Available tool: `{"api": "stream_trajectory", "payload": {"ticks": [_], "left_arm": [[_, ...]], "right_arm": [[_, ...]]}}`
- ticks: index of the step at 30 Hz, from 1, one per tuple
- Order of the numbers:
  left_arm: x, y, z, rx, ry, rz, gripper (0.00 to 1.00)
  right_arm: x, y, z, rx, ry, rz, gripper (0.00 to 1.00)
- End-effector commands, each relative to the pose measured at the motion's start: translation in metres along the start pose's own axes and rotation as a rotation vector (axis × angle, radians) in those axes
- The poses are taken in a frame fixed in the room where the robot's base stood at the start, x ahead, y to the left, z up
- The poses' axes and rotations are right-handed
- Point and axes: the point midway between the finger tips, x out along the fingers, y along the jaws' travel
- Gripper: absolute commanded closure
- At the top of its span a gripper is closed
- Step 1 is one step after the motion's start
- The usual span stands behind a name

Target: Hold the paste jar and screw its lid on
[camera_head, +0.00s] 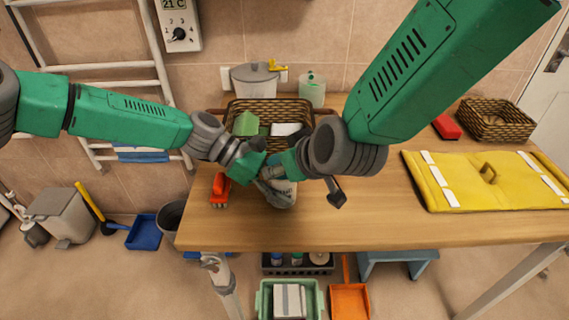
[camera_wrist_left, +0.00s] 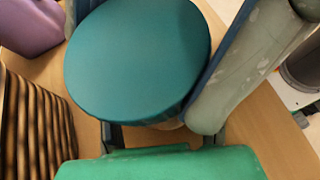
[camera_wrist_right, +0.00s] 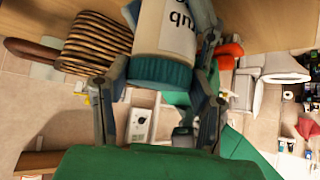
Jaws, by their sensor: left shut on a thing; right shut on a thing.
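The paste jar (camera_wrist_right: 165,28) is white with dark lettering; the right wrist view shows it with the teal, ribbed-edged lid (camera_wrist_right: 160,72) against its near end. I cannot tell whether the threads are engaged. The lid's broad flat face fills much of the left wrist view (camera_wrist_left: 135,60). My left gripper (camera_head: 264,176) is shut on the jar above the table's front part. My right gripper (camera_wrist_right: 162,72) is shut around the lid, one finger on each side. In the head view the two grippers meet and hide most of the jar and the lid.
A wicker basket (camera_head: 240,108) stands just behind the grippers. A red brush (camera_head: 220,190) lies left of them on the wooden table (camera_head: 370,228). A yellow folded case (camera_head: 480,184) lies at the right, near another basket (camera_head: 497,120). The front middle of the table is clear.

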Motion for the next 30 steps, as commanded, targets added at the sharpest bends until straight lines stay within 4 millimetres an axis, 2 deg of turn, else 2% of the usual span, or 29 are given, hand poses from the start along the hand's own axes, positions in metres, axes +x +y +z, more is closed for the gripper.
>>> {"api": "stream_trajectory", "payload": {"ticks": [7, 8, 9, 10, 20, 30], "left_arm": [[0.001, 0.001, 0.000, -0.001, 0.001, 0.000, 0.94], [0.001, 0.001, 0.000, -0.001, 0.002, 0.000, 0.94], [0.002, 0.001, 0.001, -0.001, 0.003, 0.000, 0.94], [0.002, 0.001, 0.001, -0.001, 0.003, 0.000, 0.94], [0.000, 0.000, 0.000, -0.001, 0.000, 0.001, 0.94], [0.000, 0.000, 0.000, -0.001, 0.000, 0.001, 0.94]], "right_arm": [[0.000, 0.002, 0.000, 0.025, 0.002, 0.020, 0.78], [0.000, 0.003, 0.000, 0.025, 0.002, 0.019, 0.46], [-0.001, 0.003, 0.000, 0.025, 0.002, 0.019, 0.32], [-0.001, 0.003, 0.000, 0.024, 0.002, 0.018, 0.26], [-0.001, 0.000, -0.001, 0.020, 0.000, 0.017, 0.26], [-0.017, 0.000, -0.018, 0.020, 0.002, 0.018, 0.26]]}}
